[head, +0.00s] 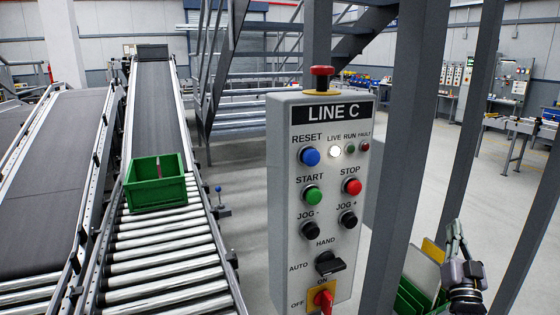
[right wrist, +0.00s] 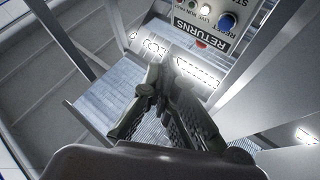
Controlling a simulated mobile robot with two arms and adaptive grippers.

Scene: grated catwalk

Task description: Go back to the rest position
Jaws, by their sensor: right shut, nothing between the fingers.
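My right gripper (head: 455,228) is at the lower right of the head view, pointing up, to the right of the control panel and apart from it. In the right wrist view its fingers (right wrist: 163,68) are closed together with nothing between them. My left gripper is in neither view. The grey LINE C control panel (head: 279,180) stands upright in the middle of the head view. It has a red mushroom button (head: 321,76) on top, coloured push buttons, a black selector (head: 329,263) and a red switch (head: 323,299). The white live lamp (head: 335,152) looks lit.
A green crate (head: 155,195) sits on the roller conveyor (head: 160,262) at the left. Grey steel posts (head: 403,140) rise close by my right gripper. Green bins (head: 412,297) show low beside it. The right wrist view shows a panel marked RETURNS (right wrist: 200,28) beyond the fingers.

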